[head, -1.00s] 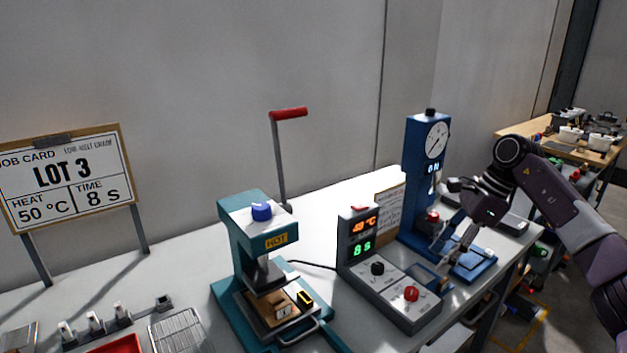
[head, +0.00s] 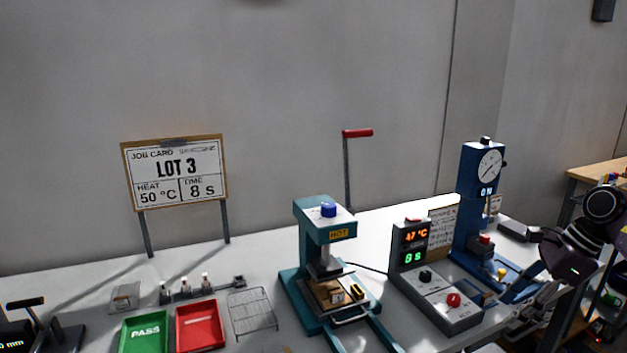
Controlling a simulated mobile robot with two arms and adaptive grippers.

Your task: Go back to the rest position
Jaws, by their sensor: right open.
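My right gripper (head: 530,318) is at the right of the head view, in front of the blue gauge stand (head: 472,205) and low by the bench's front edge. It is open, and I see nothing held between its fingers. My left gripper is not in the head view. The teal heat press (head: 312,262) stands mid-bench with its red-tipped lever (head: 357,133) raised. A small brown piece (head: 334,296) lies on the press bed. The grey control box (head: 440,300) reads 47 °C and 8 s.
A green PASS tray (head: 145,332) and a red tray (head: 200,326) lie at the front left, beside a wire rack (head: 252,312). The job card (head: 176,172) stands behind them. A dark device (head: 40,330) is at the far left. A wooden table (head: 597,172) stands at the right.

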